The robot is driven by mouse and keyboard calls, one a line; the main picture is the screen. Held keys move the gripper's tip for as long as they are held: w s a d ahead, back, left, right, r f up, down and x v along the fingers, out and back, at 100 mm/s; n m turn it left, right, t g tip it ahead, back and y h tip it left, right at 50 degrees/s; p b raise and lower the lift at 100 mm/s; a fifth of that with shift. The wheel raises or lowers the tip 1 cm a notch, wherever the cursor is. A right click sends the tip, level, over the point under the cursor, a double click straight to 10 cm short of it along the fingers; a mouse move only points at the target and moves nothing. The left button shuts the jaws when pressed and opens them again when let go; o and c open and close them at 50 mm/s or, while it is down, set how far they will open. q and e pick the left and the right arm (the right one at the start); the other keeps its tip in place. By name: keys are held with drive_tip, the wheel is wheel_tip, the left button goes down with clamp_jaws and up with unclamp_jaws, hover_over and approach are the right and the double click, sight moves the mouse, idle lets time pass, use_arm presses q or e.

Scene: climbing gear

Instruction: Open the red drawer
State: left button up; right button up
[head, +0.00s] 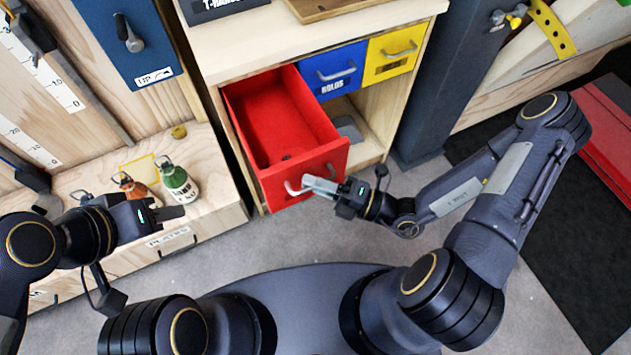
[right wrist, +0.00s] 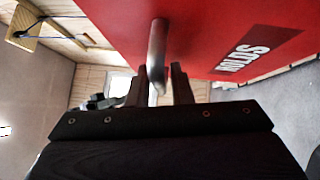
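The red drawer (head: 277,122) is pulled well out of the wooden cabinet, and its inside looks mostly empty, with a small dark spot near the front. My right gripper (head: 318,186) is at the drawer front. In the right wrist view its fingers (right wrist: 160,88) stand on either side of the metal handle (right wrist: 157,48) and appear closed on it. My left gripper (head: 176,212) is off to the left, above the low wooden bench; its finger gap is not clear.
A blue drawer (head: 335,72) and a yellow drawer (head: 394,52) are shut beside the red one. Orange (head: 133,187) and green (head: 178,182) bottles stand on the bench near my left gripper. A dark post (head: 432,100) stands right of the cabinet. Grey floor lies in front.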

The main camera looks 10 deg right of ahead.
drive_tip(key=shift+d, duration=0.1)
drive_tip(key=v, duration=0.7)
drive_tip(key=shift+s+d, duration=0.15)
drive_tip(key=shift+d, duration=0.15)
drive_tip(key=shift+f, duration=0.1)
drive_tip(key=s+d+r+m+g+h+p, duration=0.1)
drive_tip(key=s+d+r+m+h+p, duration=0.1)
drive_tip(key=r+m, duration=0.7)
drive_tip(key=s+d+r+m+g+h+p, duration=0.1)
drive_tip(key=r+m+h+p, duration=0.4)
drive_tip(key=m, duration=0.8)
drive_tip(key=s+d+r+m+g+h+p, duration=0.1)
drive_tip(key=s+d+r+m+h+p, duration=0.2)
drive_tip(key=r+m, duration=0.8)
drive_tip(key=d+r+h+p, duration=0.1)
drive_tip(key=d+h, duration=0.1)
drive_tip(key=h, duration=0.1)
drive_tip(key=shift+s+d+r+m, duration=0.2)
drive_tip(key=shift+r+m, duration=0.1)
drive_tip(key=shift+m, duration=0.1)
